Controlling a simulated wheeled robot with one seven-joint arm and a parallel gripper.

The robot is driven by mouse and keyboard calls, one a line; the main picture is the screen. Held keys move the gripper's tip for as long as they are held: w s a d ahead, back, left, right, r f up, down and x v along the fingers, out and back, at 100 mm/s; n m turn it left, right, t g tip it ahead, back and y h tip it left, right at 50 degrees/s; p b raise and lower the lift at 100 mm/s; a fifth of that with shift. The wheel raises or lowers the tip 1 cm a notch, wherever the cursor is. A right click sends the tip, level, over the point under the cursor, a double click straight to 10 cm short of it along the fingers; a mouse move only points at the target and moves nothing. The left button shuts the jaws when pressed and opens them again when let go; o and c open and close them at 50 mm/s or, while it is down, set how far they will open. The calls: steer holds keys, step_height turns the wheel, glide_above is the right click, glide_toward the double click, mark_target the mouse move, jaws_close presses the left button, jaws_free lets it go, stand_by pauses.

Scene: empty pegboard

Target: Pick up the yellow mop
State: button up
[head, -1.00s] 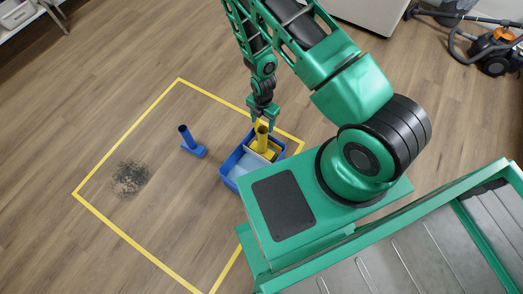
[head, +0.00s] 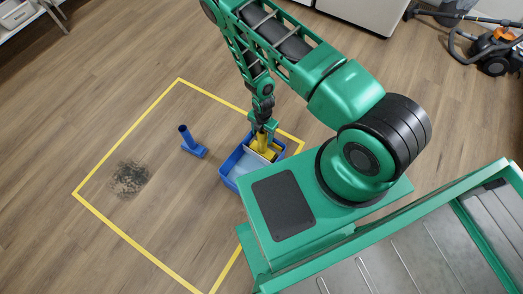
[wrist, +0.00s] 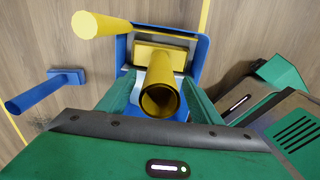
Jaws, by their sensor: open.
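The yellow mop (head: 261,142) stands in a blue bucket (head: 232,164), its handle upright. In the wrist view the hollow handle end (wrist: 160,96) points up at the camera. My gripper (head: 264,128) is open over the handle. In the wrist view its fingers (wrist: 160,100) lie on either side of the handle; I cannot tell if they touch it.
A blue mop-like tool (head: 188,140) stands left of the bucket, and a dark dirt patch (head: 130,179) lies farther left. Yellow tape (head: 128,130) frames this floor area. An orange and black vacuum cleaner (head: 496,50) is far off at the upper right. The floor left of the bucket is mostly clear.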

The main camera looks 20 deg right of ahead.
steer(key=shift+f, duration=0.25)
jaws_close()
steer(key=shift+r, duration=0.15)
steer(key=shift+r, duration=4.85)
